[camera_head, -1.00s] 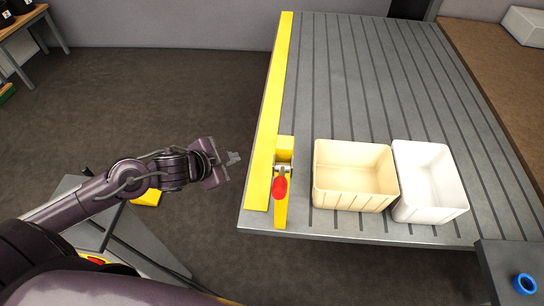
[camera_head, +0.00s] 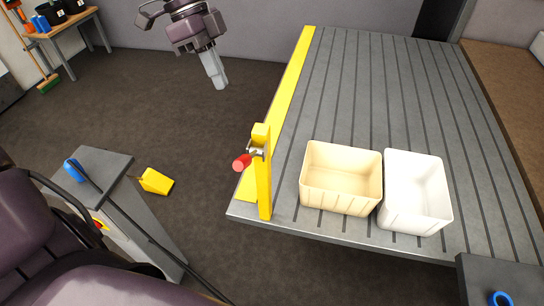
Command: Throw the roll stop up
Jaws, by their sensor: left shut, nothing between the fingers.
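The roll stop (camera_head: 263,188) is a yellow post at the table's near left corner, and it looks upright. A red-tipped handle (camera_head: 242,162) on a metal clamp sticks out to the left near its top. A long yellow strip (camera_head: 290,75) runs along the table's left edge behind it. My left gripper (camera_head: 216,78) is at the top of the view, left of the table's far part, with pale fingers shut and pointing down. It is empty and well apart from the roll stop. My right gripper is out of view.
A cream bin (camera_head: 340,205) and a white bin (camera_head: 413,218) stand side by side on the grooved grey table (camera_head: 400,100). A small grey stand (camera_head: 105,165) and a yellow object (camera_head: 156,181) are at the left. The floor between is clear.

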